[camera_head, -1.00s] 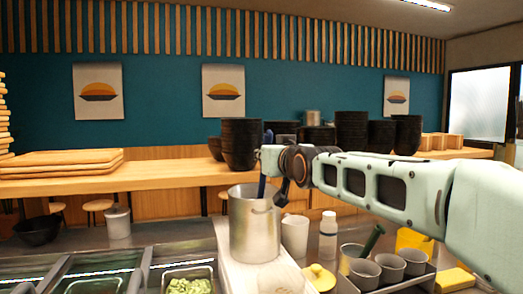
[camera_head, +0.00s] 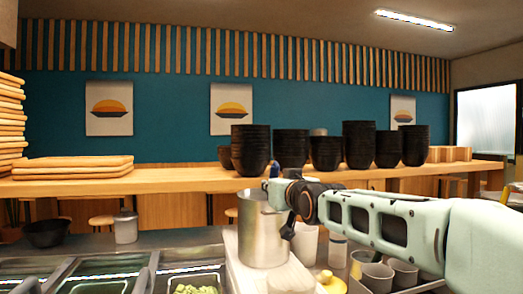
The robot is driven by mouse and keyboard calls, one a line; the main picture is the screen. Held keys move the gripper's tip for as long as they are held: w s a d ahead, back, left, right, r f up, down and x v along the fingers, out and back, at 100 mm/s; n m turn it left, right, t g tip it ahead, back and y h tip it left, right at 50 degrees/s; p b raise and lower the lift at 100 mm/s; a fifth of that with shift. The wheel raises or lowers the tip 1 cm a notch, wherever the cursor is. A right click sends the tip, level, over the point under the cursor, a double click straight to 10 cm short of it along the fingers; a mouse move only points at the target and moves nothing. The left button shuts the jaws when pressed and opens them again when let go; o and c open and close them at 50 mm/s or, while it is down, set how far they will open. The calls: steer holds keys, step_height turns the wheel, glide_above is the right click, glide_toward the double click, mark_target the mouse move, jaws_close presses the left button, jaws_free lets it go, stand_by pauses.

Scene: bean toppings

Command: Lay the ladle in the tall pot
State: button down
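The tall pot (camera_head: 262,240) is a grey metal cylinder standing upright on the counter near the middle of the picture. My gripper (camera_head: 271,184) is right at the pot's rim, over its opening. The ladle (camera_head: 275,170) shows as a dark blue handle end sticking up just above my gripper, which appears shut on it. The ladle's lower part is hidden by the pot wall and my gripper, so I cannot see its bowl.
Grey cups (camera_head: 377,275) are further right. Black bowl stacks (camera_head: 251,150) line the wooden shelf (camera_head: 150,182) behind. Food trays (camera_head: 105,265) lie front left.

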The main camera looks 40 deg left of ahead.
steer(key=c, duration=1.8)
jaws_free()
steer(key=shift+f, duration=0.1)
steer(key=shift+o, duration=0.2)
steer(key=shift+d, duration=0.1)
steer(key=v, duration=0.7)
steer(key=shift+s+d, duration=0.1)
steer(key=shift+s, duration=0.1)
